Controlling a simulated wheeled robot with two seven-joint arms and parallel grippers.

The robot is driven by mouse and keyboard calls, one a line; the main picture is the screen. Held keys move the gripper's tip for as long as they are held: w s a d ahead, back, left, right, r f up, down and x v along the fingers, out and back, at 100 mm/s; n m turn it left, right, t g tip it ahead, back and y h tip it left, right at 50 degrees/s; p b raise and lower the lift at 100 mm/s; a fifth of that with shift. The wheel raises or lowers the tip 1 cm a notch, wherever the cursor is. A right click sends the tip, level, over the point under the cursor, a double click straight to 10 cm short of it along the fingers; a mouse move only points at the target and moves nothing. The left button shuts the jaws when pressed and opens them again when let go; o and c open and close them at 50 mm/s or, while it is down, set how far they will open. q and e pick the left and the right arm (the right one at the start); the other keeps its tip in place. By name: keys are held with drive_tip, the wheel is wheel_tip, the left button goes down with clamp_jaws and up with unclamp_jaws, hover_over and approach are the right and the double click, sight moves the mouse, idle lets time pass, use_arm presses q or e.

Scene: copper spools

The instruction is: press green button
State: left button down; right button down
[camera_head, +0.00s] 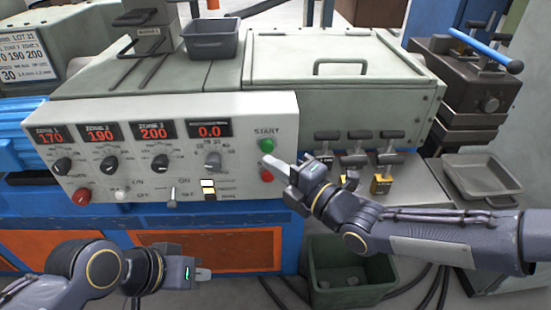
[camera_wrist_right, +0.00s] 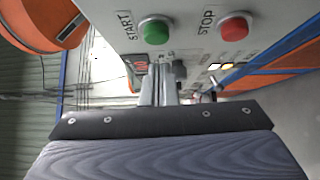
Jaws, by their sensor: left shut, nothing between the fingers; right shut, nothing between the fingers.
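The green button (camera_head: 266,145) sits under the START label at the right end of the control panel (camera_head: 235,108). A red button (camera_head: 267,175) is just below it. In the right wrist view, the green button (camera_wrist_right: 155,31) is left of the red STOP button (camera_wrist_right: 234,28), both beyond the fingertips. My right gripper (camera_head: 278,168) is shut and empty, its fingertips close to the red button and a little below the green one. In the right wrist view its shut fingers (camera_wrist_right: 163,72) point toward the panel. My left gripper (camera_head: 203,274) is shut and empty, low in front of the machine.
A green bin (camera_head: 348,278) is on the floor below my right arm. A grey tray (camera_head: 484,180) is at the far right. Knobs and displays fill the panel's left side.

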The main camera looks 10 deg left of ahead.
sight(267, 146)
drive_tip(key=shift+w+a, duration=0.25)
drive_tip(key=shift+w, duration=0.95)
